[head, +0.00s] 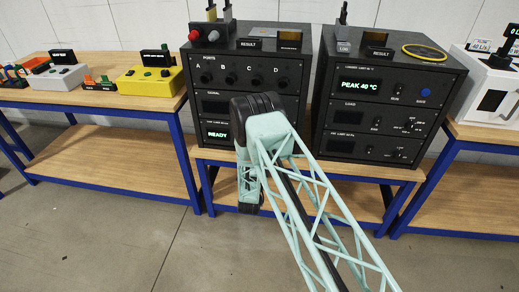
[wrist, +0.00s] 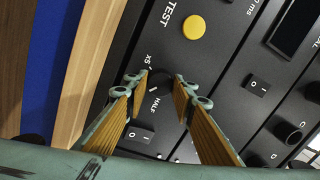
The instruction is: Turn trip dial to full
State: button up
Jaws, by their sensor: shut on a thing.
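In the wrist view, a small black dial (wrist: 161,87) sits on a black panel, with the markings "X5" and "HALF" beside it. My gripper (wrist: 161,79) has one fingertip on each side of this dial and is closed on it. The fingers hide part of the dial and its scale, so I cannot tell its exact pointer position. In the head view, my arm covers part of the left black unit (head: 292,114), and my gripper and the dial are hidden. That unit's lower display (head: 217,134) reads "READY".
In the wrist view, a yellow TEST button (wrist: 194,27) and a rocker switch (wrist: 257,86) are near the dial; another rocker (wrist: 138,135) lies between the fingers. The right black unit (head: 388,60) stands close by. A yellow box (head: 148,80) sits on the left bench.

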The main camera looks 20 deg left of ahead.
jog(key=shift+m+b, duration=0.6)
jog(key=shift+m, duration=0.6)
jog(key=o, duration=0.9)
jog(key=shift+s, duration=0.1)
jog(key=shift+v, duration=5.85)
jog(key=shift+a, duration=0.1)
